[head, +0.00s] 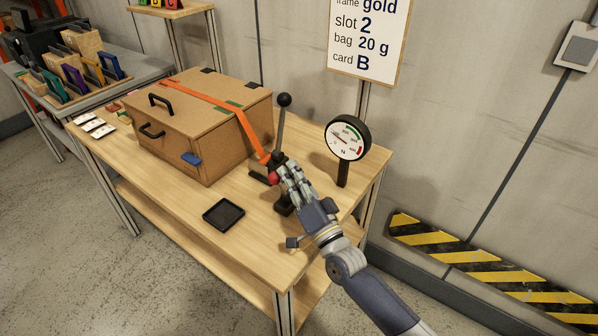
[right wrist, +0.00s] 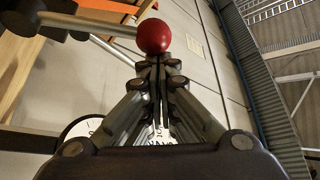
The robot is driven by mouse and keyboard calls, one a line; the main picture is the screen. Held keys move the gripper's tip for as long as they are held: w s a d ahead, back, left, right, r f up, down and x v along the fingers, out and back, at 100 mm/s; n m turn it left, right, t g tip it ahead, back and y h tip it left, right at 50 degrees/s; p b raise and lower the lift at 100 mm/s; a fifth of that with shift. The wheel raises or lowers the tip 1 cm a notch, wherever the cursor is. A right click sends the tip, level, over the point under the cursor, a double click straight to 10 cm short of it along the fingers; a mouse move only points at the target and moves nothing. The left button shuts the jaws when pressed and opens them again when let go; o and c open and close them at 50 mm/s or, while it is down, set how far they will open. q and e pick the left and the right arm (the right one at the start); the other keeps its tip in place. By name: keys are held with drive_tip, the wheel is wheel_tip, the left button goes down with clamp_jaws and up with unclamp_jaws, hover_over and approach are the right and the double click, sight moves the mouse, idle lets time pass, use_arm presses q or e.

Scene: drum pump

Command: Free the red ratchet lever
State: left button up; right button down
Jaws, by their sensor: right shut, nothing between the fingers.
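The red ball knob (head: 272,178) of the red lever shows low on the ratchet unit, at the front end of an orange strap (head: 215,104). In the right wrist view the red knob (right wrist: 154,36) appears right at my fingertips, with a thin grey rod (right wrist: 92,25) running left from near it. My right gripper (head: 281,170) is shut and empty, its fingertips beside the knob; I cannot tell if they touch. It also fills the right wrist view (right wrist: 160,62). A longer lever with a black ball (head: 284,100) stands upright behind. My fingers hide part of the ratchet.
A brown case (head: 195,150) with black handles stands under the strap on the wooden table (head: 185,205). A round gauge (head: 348,138) stands right of the ratchet. A black tray (head: 223,214) lies in front. A sign (head: 368,40) and the wall are behind.

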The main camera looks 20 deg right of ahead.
drive_tip(key=s+a, duration=0.1)
drive_tip(key=s+a+f, duration=0.2)
drive_tip(key=a, duration=0.1)
drive_tip(key=shift+s+f, duration=0.1)
drive_tip(key=shift+f, duration=0.15)
drive_tip(key=shift+a+f, duration=0.15)
drive_tip(key=shift+f, duration=0.05)
idle(0.5)
wheel_tip(320, 180, up, 4)
drive_tip(key=d+p, duration=0.2)
drive_tip(key=p, duration=0.1)
use_arm(q)
drive_tip(key=shift+s+d+r+b, duration=0.25)
drive_tip(key=shift+s+d+b, duration=0.3)
drive_tip(key=shift+b, duration=0.6)
use_arm(e)
drive_tip(key=w+d+f+v, duration=0.1)
drive_tip(key=v, duration=0.8)
drive_tip(key=shift+s+d, duration=0.2)
drive_tip(key=shift+d, duration=0.2)
drive_tip(key=shift+f, duration=0.15)
